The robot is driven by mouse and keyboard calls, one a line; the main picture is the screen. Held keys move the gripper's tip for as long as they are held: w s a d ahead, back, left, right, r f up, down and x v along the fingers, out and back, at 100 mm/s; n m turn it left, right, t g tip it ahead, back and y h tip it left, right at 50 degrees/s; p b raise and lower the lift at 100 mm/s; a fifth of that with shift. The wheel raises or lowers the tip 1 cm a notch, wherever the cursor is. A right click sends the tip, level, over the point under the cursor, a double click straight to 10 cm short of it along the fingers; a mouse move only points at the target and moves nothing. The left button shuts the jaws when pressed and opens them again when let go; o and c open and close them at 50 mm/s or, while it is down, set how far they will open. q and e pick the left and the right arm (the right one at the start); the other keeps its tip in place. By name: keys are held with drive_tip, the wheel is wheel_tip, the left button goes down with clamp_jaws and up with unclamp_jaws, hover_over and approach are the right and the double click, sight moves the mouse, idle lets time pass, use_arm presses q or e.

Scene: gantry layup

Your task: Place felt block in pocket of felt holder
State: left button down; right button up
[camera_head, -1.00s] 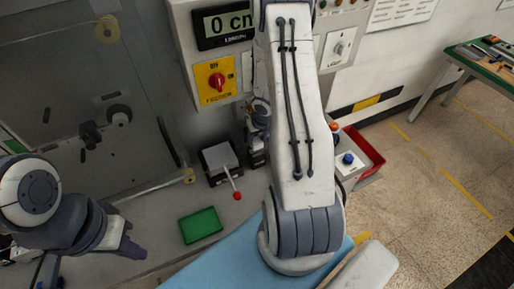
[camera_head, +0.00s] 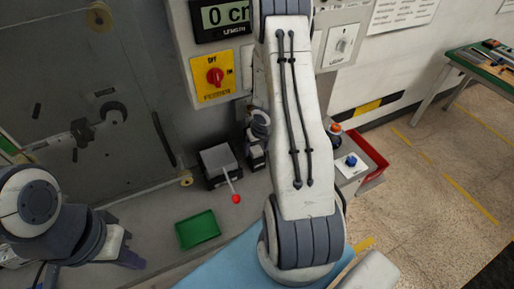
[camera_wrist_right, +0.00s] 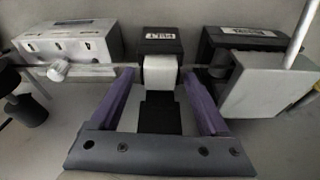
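In the right wrist view, a white felt block (camera_wrist_right: 160,72) stands at the front of a small black holder (camera_wrist_right: 158,46) with a white label. I cannot tell whether the block sits in a pocket or just in front of the holder. My right gripper (camera_wrist_right: 159,82) is open, its purple fingers on either side of the block with gaps showing.
A green tray (camera_head: 198,230) lies on the bench near a lever box (camera_head: 217,163) with a red knob. In the right wrist view, a grey box (camera_wrist_right: 70,42) stands left and a labelled dark box with a metal block (camera_wrist_right: 262,85) stands right. A blue mat (camera_head: 225,268) lies in front.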

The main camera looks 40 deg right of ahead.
drive_tip(key=shift+r+p, duration=0.3)
drive_tip(key=p+v, duration=0.8)
drive_tip(key=v, duration=0.3)
drive_tip(key=shift+r, duration=0.4)
drive_tip(key=shift+s, duration=0.15)
